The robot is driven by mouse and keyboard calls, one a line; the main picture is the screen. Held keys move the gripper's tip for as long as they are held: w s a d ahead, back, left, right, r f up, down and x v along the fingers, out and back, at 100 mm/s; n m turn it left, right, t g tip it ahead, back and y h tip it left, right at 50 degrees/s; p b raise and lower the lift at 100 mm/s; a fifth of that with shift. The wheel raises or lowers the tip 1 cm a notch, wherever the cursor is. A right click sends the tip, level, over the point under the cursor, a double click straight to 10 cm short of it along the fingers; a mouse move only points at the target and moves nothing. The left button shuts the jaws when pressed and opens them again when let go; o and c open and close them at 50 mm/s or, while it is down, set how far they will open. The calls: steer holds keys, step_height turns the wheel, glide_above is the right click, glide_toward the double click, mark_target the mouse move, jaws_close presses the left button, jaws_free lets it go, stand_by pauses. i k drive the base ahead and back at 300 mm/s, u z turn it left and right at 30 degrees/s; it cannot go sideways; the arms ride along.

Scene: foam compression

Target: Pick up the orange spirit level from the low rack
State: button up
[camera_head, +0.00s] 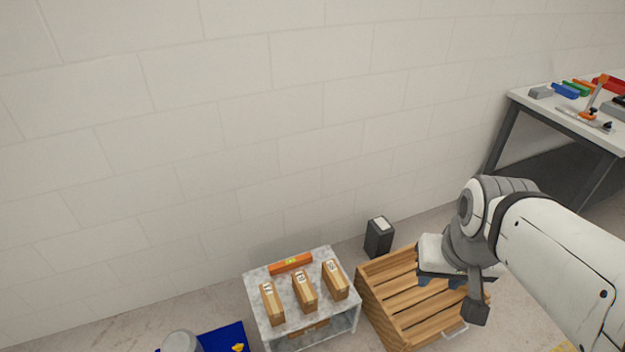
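The orange spirit level (290,263) lies near the back edge of the top of a low grey rack (258,284). It has a small yellow-green patch in its middle. My gripper (478,300) is at the right of the picture, above a slatted wooden crate and well to the right of the level. My arm reaches in from the right edge. The gripper's fingers are partly hidden and dark, so I cannot tell whether they are open or shut. Nothing touches the level from my side.
Three cardboard boxes (305,291) stand in front of the level on the rack. The wooden crate (385,268) is right of the rack, with a dark bin (378,238) behind. A blue tray (226,338) is at the lower left. A workbench (560,119) stands far right.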

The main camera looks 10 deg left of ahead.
mark_target(280, 267)
steer(key=u, duration=0.35)
steer(key=i, duration=1.15)
steer(key=u, duration=0.65)
steer(key=k, duration=0.95)
steer(key=u, duration=0.15)
steer(key=i, duration=0.95)
steer(key=z, duration=0.05)
